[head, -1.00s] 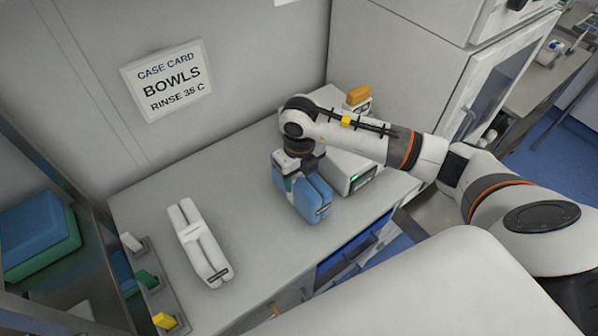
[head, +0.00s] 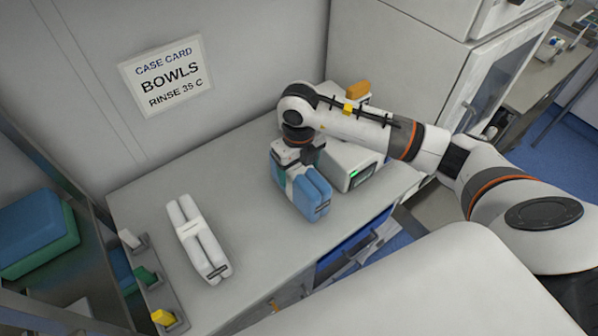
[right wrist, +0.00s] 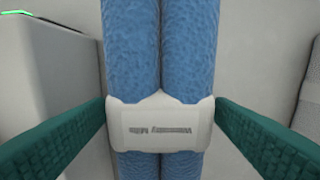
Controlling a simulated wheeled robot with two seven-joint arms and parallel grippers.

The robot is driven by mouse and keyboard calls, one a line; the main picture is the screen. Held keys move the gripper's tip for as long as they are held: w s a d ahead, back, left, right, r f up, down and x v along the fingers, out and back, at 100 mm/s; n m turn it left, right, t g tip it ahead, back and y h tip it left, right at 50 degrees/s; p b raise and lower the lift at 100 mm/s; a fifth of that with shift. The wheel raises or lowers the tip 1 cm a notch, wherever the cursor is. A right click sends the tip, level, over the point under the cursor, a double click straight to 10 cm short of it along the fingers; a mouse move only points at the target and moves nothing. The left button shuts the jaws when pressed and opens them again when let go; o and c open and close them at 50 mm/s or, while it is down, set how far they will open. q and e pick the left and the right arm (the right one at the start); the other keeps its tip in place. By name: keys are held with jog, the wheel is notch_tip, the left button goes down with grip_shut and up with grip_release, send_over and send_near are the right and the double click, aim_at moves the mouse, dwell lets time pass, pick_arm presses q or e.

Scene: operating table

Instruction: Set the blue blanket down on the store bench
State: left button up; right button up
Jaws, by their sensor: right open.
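The blue blanket (head: 313,193) is a rolled pair with a white band, and it rests on the grey store bench (head: 245,225) in front of the white device. My right gripper (head: 297,164) is above it, open, with a green finger on either side of the roll. In the right wrist view the blue blanket (right wrist: 160,50) runs up the picture, and its white band (right wrist: 160,125) lies between the fingertips, which are very close to its sides. My left gripper is not in view.
A white rolled blanket (head: 198,240) lies to the left on the bench. A white device (head: 350,165) with a green display stands just right of the blue blanket. Bare bench lies between the blankets.

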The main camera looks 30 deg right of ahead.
notch_tip(320, 180, up, 9)
jog(key=b, duration=0.2)
jog(key=shift+r+b, duration=0.2)
jog(key=shift+b, duration=0.2)
jog(key=shift+r, duration=0.4)
